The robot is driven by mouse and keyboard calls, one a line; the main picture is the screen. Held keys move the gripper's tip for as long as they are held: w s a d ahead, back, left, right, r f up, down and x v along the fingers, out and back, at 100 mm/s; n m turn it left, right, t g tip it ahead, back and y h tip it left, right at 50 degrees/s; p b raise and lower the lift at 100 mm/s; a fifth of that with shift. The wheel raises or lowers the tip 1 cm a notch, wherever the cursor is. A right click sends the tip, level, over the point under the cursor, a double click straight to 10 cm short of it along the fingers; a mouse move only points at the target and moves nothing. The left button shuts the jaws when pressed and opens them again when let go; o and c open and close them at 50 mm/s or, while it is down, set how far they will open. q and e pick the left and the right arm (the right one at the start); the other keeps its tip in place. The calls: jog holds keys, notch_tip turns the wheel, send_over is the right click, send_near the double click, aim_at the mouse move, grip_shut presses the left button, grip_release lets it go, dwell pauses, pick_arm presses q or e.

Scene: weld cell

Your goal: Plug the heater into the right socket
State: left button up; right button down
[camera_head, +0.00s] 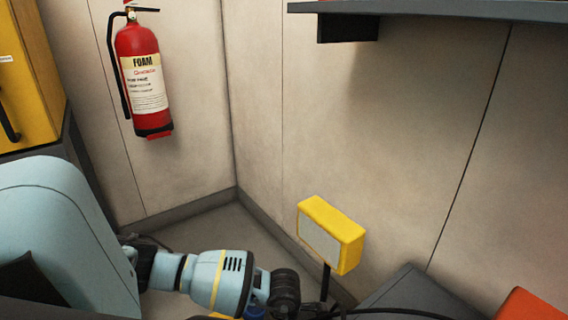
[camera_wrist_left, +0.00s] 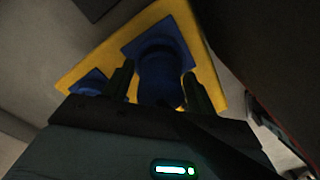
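In the left wrist view a yellow panel (camera_wrist_left: 82,75) carries two blue socket-like fittings. The smaller one (camera_wrist_left: 90,83) is at the left; the other (camera_wrist_left: 176,42) is in the upper middle. A blue round body (camera_wrist_left: 160,75) stands over the middle fitting. My left gripper (camera_wrist_left: 158,88) has its dark fingers on either side of this body; whether they touch it is too dark to tell. In the head view my left arm reaches down to the low middle, where a bit of blue (camera_head: 254,310) shows; the fingertips are hidden. My right gripper is not in view.
A yellow box-shaped unit (camera_head: 342,240) with a pale face stands on a dark post, right of my left wrist. A black cable (camera_head: 395,311) runs along the bottom. A red fire extinguisher (camera_head: 143,80) hangs on the wall. A grey shelf (camera_head: 450,10) juts out above.

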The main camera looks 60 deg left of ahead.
pick_arm(q)
jog(key=shift+r, duration=0.1)
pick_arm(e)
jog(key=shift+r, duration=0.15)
pick_arm(q)
jog(key=shift+r+p, duration=1.7)
jog(key=shift+r, duration=0.35)
jog(key=shift+r+p, duration=1.6)
jog(key=shift+r, duration=0.65)
jog(key=shift+r+p, duration=0.75)
jog(key=shift+r, duration=0.35)
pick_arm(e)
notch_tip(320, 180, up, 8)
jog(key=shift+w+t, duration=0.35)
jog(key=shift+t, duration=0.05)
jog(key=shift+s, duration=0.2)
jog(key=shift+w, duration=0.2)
pick_arm(q)
jog(key=shift+s+f, duration=0.1)
jog(key=shift+s, duration=0.05)
